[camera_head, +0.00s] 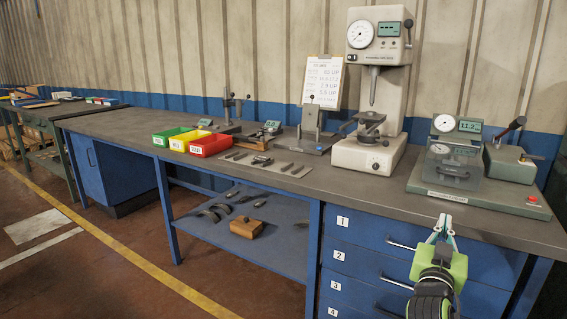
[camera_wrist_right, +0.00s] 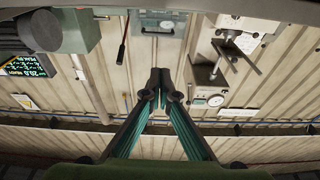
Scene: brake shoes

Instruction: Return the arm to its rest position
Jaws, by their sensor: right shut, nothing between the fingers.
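My right gripper (camera_head: 443,229) is in the lower right of the head view, in front of the blue drawer unit and below the front edge of the workbench (camera_head: 270,178). Its green body is below and its fingers point up. In the right wrist view the fingertips (camera_wrist_right: 160,88) meet, so it is shut with nothing between them. It appears to touch nothing. The brake shoes (camera_head: 215,211) appear as dark curved pieces on the lower shelf, well to the left. My left gripper is in neither view.
A hardness tester (camera_head: 376,95) stands at the bench's back. Green, yellow and red bins (camera_head: 211,145) sit on the left. Drawer handles (camera_head: 403,246) stick out near my right gripper. The floor (camera_head: 110,270) at left is open.

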